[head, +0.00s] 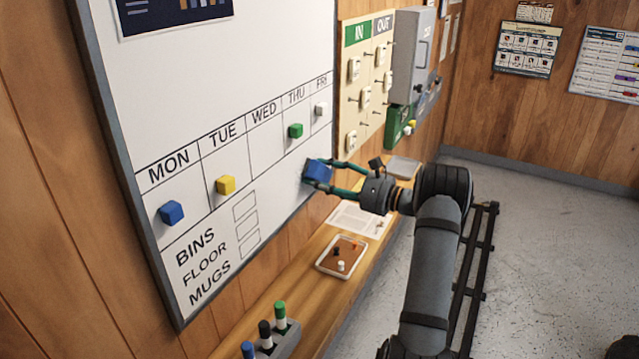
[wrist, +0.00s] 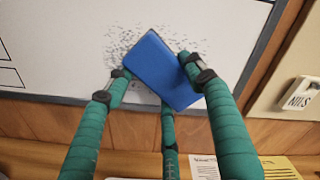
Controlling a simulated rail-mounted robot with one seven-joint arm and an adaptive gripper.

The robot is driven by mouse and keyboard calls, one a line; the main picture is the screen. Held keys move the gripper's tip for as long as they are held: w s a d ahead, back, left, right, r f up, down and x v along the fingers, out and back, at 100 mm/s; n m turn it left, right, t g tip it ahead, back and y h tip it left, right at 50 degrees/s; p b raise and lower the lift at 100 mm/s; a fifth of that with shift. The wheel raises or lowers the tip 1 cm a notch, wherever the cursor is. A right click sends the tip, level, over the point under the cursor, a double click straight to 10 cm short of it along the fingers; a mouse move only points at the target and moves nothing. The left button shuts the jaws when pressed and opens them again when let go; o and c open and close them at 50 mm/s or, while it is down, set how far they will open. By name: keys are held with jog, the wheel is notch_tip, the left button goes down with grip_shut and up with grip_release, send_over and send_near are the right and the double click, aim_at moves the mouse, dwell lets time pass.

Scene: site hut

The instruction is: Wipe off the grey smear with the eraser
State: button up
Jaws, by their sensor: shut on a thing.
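My gripper (head: 330,176) is shut on the blue eraser (head: 317,170) at the lower right part of the whiteboard (head: 270,65). In the wrist view the eraser (wrist: 158,66) sits tilted between the green fingers. The grey smear (wrist: 122,46) shows there as a patch of small dark specks on the board, to the left of, above and to the right of the eraser. The eraser covers the middle of the patch. It is at or very near the board; I cannot tell if it touches. In the head view I cannot make out the smear.
Blue (head: 171,213), yellow (head: 226,185), green (head: 295,131) and white (head: 320,109) blocks sit on the board's day columns. Below, a wooden ledge (head: 290,290) holds a pen holder (head: 277,342), a small tray (head: 326,273) and paper. An IN/OUT board (head: 354,110) hangs to the right.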

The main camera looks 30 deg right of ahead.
jog(key=shift+w+d+b, duration=0.2)
jog(key=shift+w+d, duration=0.65)
jog(key=shift+d, duration=0.3)
jog(key=shift+w+d+b, duration=0.15)
jog(key=shift+w+d, duration=0.7)
jog(key=shift+d, duration=0.3)
jog(key=shift+f, duration=0.1)
jog(key=shift+b, duration=0.45)
jog(key=shift+s, duration=0.1)
